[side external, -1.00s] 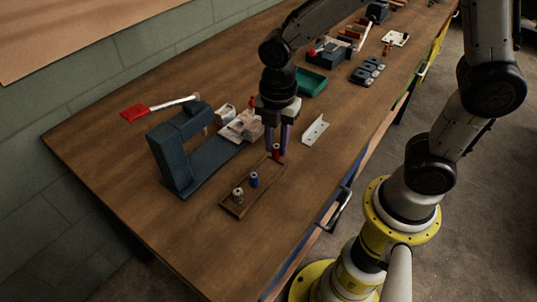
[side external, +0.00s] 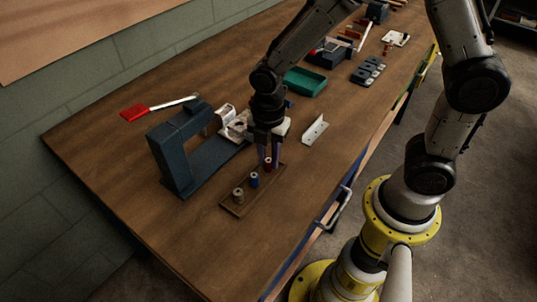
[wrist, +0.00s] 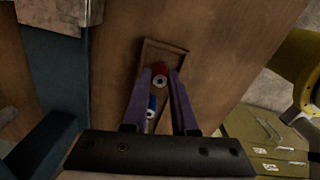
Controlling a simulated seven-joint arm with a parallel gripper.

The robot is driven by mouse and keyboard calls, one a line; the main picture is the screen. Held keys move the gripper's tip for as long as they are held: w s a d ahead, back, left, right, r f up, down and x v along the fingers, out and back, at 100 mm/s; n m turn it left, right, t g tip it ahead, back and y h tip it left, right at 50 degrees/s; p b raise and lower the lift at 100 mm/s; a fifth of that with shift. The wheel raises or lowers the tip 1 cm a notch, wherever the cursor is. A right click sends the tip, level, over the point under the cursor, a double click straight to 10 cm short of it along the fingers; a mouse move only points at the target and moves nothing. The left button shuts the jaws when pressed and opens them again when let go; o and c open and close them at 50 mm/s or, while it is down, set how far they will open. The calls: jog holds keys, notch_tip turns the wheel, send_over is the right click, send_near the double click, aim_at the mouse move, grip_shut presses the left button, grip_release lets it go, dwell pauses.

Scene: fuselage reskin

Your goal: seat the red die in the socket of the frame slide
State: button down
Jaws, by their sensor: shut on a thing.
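My gripper (side external: 268,160) points down at the far end of a brown wooden tray (side external: 237,214), its purple fingers shut on the red die (side external: 268,162). In the wrist view the red die (wrist: 159,69) sits between the fingertips (wrist: 160,74), its pale, holed top facing the camera. The die is at or just above the tray; I cannot tell whether it touches. The pale frame slide (side external: 234,131), with a dark round socket, lies behind the gripper, beside the dark blue C-shaped frame (side external: 172,160). The gripper partly hides the slide.
A blue die (side external: 254,181) and a grey-tan die (side external: 238,195) stand in the tray. A white angled bracket (side external: 315,129) lies to the right, and a green bin (side external: 305,82) behind. A red-ended tool (side external: 135,113) lies at left. The front left table is clear.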

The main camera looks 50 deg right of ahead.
jog(key=c, duration=0.7)
grip_release()
notch_tip(320, 180, up, 14)
jog(key=s+d+r+m+t, duration=0.2)
jog(key=s+d+m, duration=0.2)
jog(key=m, duration=0.5)
jog(key=s+d+r+m+t, duration=0.2)
jog(key=s+d+m+t, duration=0.1)
jog(key=s+m, duration=0.6)
jog(key=shift+d+r+m, duration=0.15)
jog(key=shift+d+m, duration=0.15)
jog(key=shift+d, duration=0.3)
jog(key=shift+o, duration=0.5)
jog(key=shift+s+d+m+t, duration=0.15)
jog(key=shift+s+m+t, duration=0.15)
jog(key=shift+s+m, duration=0.4)
